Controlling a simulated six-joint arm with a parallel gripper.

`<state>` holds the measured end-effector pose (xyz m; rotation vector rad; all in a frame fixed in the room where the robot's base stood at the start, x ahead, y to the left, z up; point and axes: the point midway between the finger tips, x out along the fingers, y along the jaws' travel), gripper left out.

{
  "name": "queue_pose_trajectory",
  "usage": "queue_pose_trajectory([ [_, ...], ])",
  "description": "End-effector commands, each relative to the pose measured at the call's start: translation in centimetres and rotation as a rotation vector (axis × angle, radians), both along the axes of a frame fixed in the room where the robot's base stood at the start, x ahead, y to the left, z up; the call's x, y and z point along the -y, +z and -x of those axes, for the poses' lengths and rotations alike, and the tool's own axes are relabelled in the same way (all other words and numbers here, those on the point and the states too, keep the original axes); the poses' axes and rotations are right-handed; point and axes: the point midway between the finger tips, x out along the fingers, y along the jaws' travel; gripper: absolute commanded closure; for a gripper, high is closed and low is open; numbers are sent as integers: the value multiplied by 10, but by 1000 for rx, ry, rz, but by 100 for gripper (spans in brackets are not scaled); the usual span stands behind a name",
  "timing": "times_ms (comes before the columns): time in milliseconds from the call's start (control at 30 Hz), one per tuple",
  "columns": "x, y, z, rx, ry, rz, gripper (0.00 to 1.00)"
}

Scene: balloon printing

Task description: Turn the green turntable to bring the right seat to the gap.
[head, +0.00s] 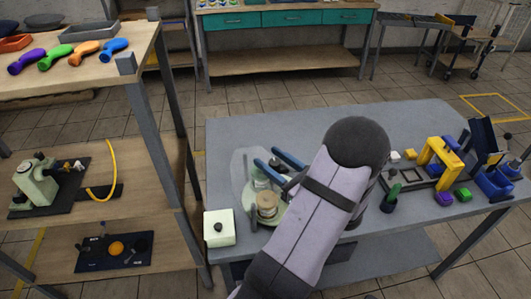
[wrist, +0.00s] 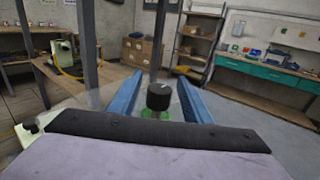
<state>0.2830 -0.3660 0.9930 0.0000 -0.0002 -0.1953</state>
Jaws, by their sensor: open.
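The pale green turntable (head: 281,213) is on the grey table in the head view, partly hidden by my arm. A round tan piece (head: 266,201) sits on its near side. A pale green part (head: 260,179) shows farther back, below my fingers. My gripper (head: 266,157) is open, with its two blue fingers spread over the far part of the turntable. In the wrist view, a black knob (wrist: 159,96) with green (wrist: 156,114) under it stands between the fingers (wrist: 160,77), with gaps on both sides. The seats and the gap cannot be clearly told apart.
A cream box with a black knob (head: 219,228) stands at the table's front left. A dark green pot-like item (head: 389,200), a yellow arch (head: 440,158) and blue bins (head: 495,182) are to the right. A wooden shelf unit (head: 150,165) stands left of the table.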

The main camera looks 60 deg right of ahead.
Motion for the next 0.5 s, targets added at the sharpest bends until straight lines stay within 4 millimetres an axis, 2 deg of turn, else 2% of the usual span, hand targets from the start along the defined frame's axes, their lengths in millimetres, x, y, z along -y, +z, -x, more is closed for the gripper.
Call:
queue_pose_trajectory([
  [200,4,1,-21,-1,2,-1,55],
  [500,5,0,-26,0,0,0,55],
])
